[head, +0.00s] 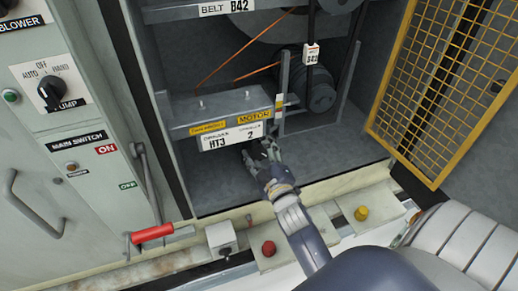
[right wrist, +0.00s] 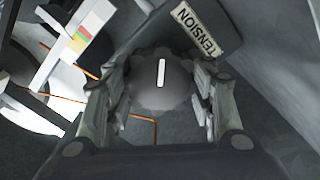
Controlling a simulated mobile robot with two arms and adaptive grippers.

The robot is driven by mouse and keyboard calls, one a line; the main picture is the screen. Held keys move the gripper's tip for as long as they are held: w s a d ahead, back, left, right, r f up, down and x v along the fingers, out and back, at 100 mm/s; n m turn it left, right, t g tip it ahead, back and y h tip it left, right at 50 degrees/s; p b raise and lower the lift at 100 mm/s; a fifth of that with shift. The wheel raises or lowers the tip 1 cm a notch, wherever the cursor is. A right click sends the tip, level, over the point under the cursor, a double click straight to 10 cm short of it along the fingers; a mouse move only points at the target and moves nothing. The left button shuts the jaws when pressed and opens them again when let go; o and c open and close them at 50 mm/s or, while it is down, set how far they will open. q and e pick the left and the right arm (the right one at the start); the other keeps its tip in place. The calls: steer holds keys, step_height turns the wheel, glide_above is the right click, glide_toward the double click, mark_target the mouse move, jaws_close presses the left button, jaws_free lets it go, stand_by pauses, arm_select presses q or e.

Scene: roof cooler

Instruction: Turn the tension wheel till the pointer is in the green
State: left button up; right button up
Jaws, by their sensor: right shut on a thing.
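The tension wheel (right wrist: 160,92) is a dark, scalloped knob with a white mark near upright in the right wrist view. My right gripper (right wrist: 160,80) has its fingers on both sides of the wheel and is shut on it. In the head view this gripper (head: 262,150) is under the motor plate, where it hides the wheel. A TENSION label (right wrist: 194,30) is beside the wheel. The tension scale (right wrist: 80,38), with red, yellow and green bands, is at upper left; it also shows in the head view (head: 279,106). I cannot tell where the pointer stands. My left gripper is out of view.
The motor plate (head: 215,110) hangs over my right gripper. A yellow mesh guard (head: 440,70) stands open at right. The sill holds a red button (head: 268,248) and a yellow button (head: 361,213). A red-handled lever (head: 152,233) is at lower left.

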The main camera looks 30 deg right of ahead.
stand_by(0.5)
steer(key=o, duration=1.1)
steer(key=shift+c, duration=0.2)
steer(key=v, duration=0.7)
steer(key=shift+s, duration=0.2)
steer(key=shift+f, duration=0.1)
